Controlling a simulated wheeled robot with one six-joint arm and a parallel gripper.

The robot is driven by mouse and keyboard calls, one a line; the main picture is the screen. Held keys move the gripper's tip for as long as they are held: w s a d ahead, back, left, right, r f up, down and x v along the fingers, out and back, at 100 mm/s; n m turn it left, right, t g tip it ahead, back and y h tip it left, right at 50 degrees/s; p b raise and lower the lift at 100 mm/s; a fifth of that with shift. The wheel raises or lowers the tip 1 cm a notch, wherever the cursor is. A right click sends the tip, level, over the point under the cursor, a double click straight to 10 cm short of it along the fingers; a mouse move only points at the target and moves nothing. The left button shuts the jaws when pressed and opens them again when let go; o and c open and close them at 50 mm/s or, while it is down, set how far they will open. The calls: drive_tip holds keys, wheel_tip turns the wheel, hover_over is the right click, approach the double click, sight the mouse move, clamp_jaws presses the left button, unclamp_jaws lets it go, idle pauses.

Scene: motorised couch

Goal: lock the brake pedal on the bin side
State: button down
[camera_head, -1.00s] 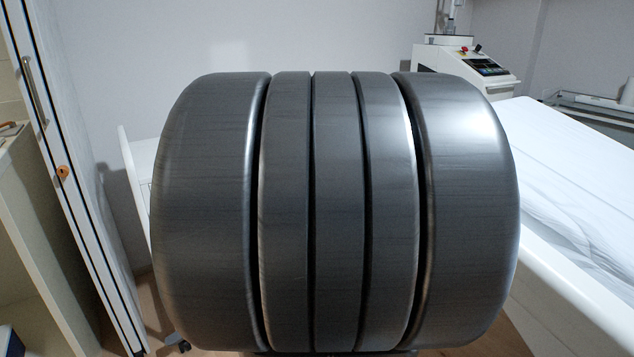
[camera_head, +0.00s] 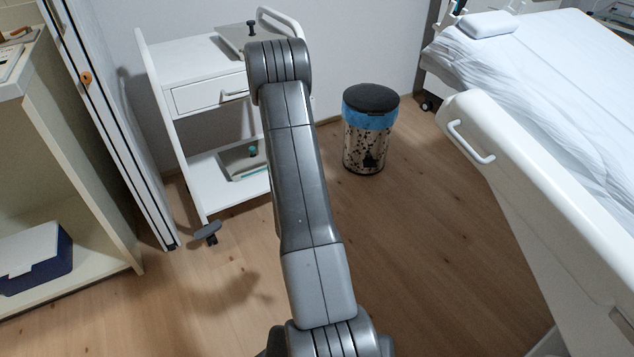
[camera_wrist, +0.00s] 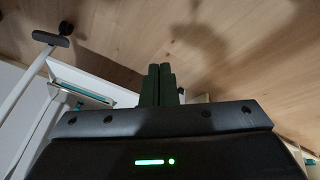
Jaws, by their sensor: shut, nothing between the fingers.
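The bin (camera_head: 365,135), speckled with a blue liner and black lid, stands on the floor right of my arm. The white couch (camera_head: 520,190) fills the right side, with a white handle on its end; no brake pedal shows clearly on it. A small grey pedal-like part (camera_head: 207,232) sits at the foot of the white trolley (camera_head: 185,130); it also shows at upper left in the wrist view (camera_wrist: 50,39). My gripper (camera_wrist: 160,70) is shut and empty, pointing over bare floor. In the head view my arm hides it.
The trolley stands close behind my arm, with a drawer and a lower shelf. A white folding panel (camera_head: 115,120) and a shelf unit holding a blue box (camera_head: 35,258) are at left. Wooden floor (camera_head: 420,240) between bin, couch and arm is clear.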

drive_tip(key=s+a+f+n+g+y, duration=0.1)
drive_tip(key=s+a+f+n+y, duration=0.2)
drive_tip(key=a+f, duration=0.3)
drive_tip(key=s+a+f+n+g+y+p, duration=0.1)
drive_tip(key=s+a+f+n+y, duration=0.1)
drive_tip(key=s+a+f, duration=0.3)
drive_tip(key=a+f+y, duration=0.1)
drive_tip(key=a+f, duration=0.1)
drive_tip(key=a, duration=0.1)
drive_tip(key=shift+n+p, duration=0.3)
drive_tip(key=shift+n, duration=0.1)
